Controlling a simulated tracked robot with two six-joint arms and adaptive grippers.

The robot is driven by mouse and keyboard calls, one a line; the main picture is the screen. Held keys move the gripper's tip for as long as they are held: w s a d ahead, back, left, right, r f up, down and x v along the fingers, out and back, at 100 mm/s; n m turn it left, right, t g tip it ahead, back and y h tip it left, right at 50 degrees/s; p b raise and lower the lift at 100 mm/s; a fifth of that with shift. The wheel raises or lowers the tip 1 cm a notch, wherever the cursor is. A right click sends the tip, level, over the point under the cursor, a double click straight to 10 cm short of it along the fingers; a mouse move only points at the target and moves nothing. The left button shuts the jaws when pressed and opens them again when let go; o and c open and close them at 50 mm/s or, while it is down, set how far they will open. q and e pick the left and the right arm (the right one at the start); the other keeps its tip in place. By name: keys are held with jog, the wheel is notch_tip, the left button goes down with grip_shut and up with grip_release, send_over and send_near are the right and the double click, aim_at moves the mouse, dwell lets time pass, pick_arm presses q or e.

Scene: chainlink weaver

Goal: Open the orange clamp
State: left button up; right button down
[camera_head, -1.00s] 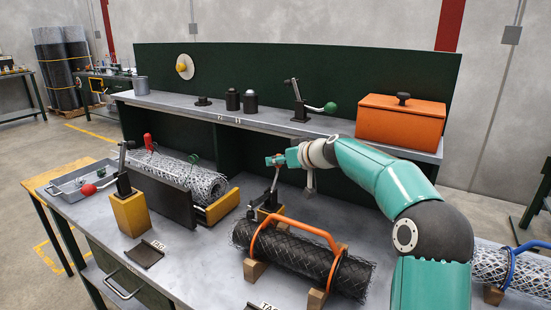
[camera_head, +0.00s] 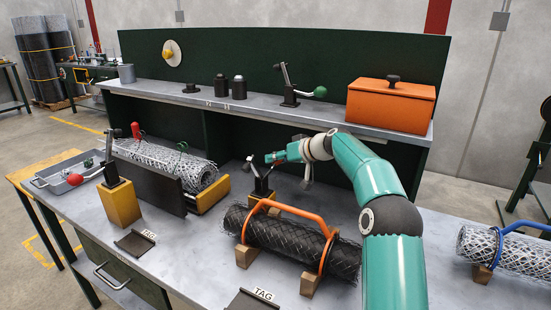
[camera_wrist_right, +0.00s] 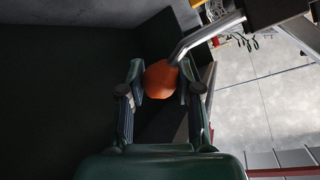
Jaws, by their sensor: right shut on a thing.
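The orange clamp (camera_head: 261,188) is a dark toggle clamp on the bench, behind the black mesh roll. In the head view its two arms spread in a V, one tilted left and the other rising right toward my right gripper (camera_head: 272,158). In the right wrist view its orange ball knob (camera_wrist_right: 160,80) sits between the two fingers of my right gripper (camera_wrist_right: 161,88), on a bent metal lever (camera_wrist_right: 208,36). The right gripper is shut on the knob. In the head view the fingers hide the knob. My left gripper is out of view.
A black mesh roll (camera_head: 290,240) with an orange handle (camera_head: 290,213) lies in front of the clamp on wooden blocks. A red-knob clamp (camera_head: 111,170) stands left on a yellow block. A green-knob clamp (camera_head: 290,90) and an orange box (camera_head: 391,107) stand on the shelf.

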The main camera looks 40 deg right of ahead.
jog(key=shift+d+f, duration=0.3)
jog(key=shift+f, duration=0.4)
jog(key=shift+f+m+g+y+p, duration=0.3)
jog(key=shift+f+m+y+p, duration=0.1)
jog(key=shift+m, duration=0.1)
jog(key=shift+f, duration=0.15)
jog(key=c, duration=0.8)
grip_release()
jog(key=shift+a, duration=0.1)
jog(key=shift+s+r, duration=0.4)
jog(key=s, duration=0.4)
jog(key=s+d, duration=0.1)
jog(key=s, duration=0.4)
jog(key=s+d, duration=0.1)
jog(key=s, duration=0.3)
jog(key=shift+s+d+r, duration=0.2)
jog(key=shift+s+r, duration=0.05)
jog(key=shift+r, duration=0.15)
